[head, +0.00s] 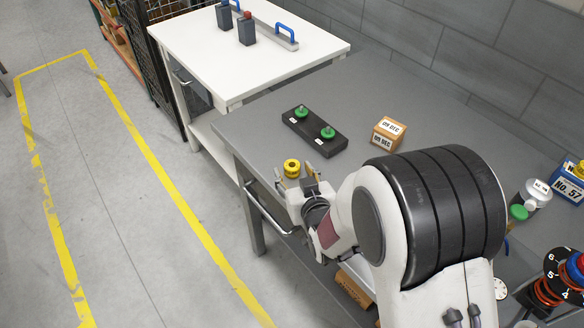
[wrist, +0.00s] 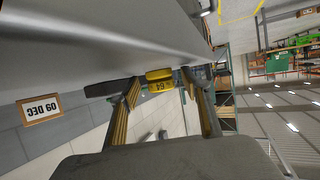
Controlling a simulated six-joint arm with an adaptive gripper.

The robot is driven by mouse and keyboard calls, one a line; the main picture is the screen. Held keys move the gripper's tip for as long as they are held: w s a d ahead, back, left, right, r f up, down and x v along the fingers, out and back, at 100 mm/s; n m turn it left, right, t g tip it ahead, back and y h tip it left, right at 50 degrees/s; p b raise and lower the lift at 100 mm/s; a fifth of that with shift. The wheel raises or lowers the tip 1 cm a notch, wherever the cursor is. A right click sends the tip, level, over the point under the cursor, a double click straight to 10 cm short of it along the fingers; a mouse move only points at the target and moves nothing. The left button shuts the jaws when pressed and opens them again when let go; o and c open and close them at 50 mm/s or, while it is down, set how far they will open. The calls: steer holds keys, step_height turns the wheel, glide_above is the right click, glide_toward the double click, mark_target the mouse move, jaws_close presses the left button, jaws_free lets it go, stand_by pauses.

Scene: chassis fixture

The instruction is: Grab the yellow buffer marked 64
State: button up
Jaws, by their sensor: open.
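The yellow buffer (head: 291,167) is a round yellow piece with a dark centre, near the left edge of the grey workbench. In the wrist view the two ribbed fingers of my gripper (wrist: 160,88) appear on either side of the buffer, with gaps to both. I cannot tell how far it lies between them. What holds the buffer from below is hidden.
A black block (head: 312,134) with two green-topped pieces stands behind the gripper. A date block (head: 388,133) reading 09 DEC is to its right. A blue No. 57 block (head: 570,183) and a coil stand (head: 560,285) are at far right. A white table (head: 290,62) stands behind.

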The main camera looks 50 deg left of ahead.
mark_target(294, 171)
steer(key=c, duration=1.2)
steer(key=shift+o, duration=0.2)
steer(key=shift+r, duration=0.1)
steer(key=shift+r, duration=4.9)
